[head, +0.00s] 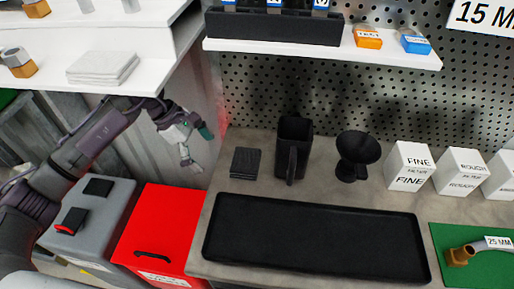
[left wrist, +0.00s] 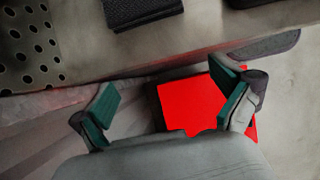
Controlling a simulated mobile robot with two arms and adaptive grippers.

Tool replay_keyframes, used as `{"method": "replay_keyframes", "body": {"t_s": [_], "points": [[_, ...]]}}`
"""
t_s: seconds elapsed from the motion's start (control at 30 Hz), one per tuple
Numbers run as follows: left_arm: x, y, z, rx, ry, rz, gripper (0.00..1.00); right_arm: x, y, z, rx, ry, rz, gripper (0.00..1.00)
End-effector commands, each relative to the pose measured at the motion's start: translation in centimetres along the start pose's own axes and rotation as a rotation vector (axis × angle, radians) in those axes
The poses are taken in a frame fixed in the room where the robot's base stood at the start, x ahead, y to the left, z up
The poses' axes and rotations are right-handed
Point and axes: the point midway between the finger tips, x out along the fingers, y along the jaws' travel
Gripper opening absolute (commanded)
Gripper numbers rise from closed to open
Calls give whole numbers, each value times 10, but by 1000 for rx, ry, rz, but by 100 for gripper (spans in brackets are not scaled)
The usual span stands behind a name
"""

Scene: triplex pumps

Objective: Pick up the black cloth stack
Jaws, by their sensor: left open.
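The black cloth stack (head: 245,163) lies on the grey counter, left of a black jug, in the head view. In the left wrist view the black cloth stack (left wrist: 142,10) shows at the top edge, partly cut off. My left gripper (head: 194,146) is open and empty, left of the counter edge and apart from the stack. Its green-padded fingers are spread wide in the left wrist view (left wrist: 168,108), with the floor area and a red box beyond them. My right gripper is not in view.
The black jug (head: 293,150), black funnel (head: 357,155) and black tray (head: 315,238) stand near the stack. A red box (head: 160,230) and grey box (head: 90,215) sit below left. A white shelf (head: 130,50) with a white cloth stack (head: 103,67) overhangs the left arm.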

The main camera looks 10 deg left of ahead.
Motion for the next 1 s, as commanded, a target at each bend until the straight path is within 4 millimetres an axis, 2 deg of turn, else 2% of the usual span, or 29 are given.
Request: {"method": "replay_keyframes", "body": {"t_s": [0.07,0.17,0.3,0.4,0.67,0.83,1.0], "points": [[-8,1,-15,7,69,-11,100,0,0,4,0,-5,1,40],[-8,1,-13,14,101,-20,100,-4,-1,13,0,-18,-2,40],[3,0,9,16,101,-21,100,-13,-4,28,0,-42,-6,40],[12,0,25,15,100,-22,100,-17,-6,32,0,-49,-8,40],[23,-1,43,11,99,-20,100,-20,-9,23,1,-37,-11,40],[34,-2,67,13,97,-22,100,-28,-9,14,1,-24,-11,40],[47,-2,87,11,97,-22,100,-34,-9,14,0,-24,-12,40]]}}
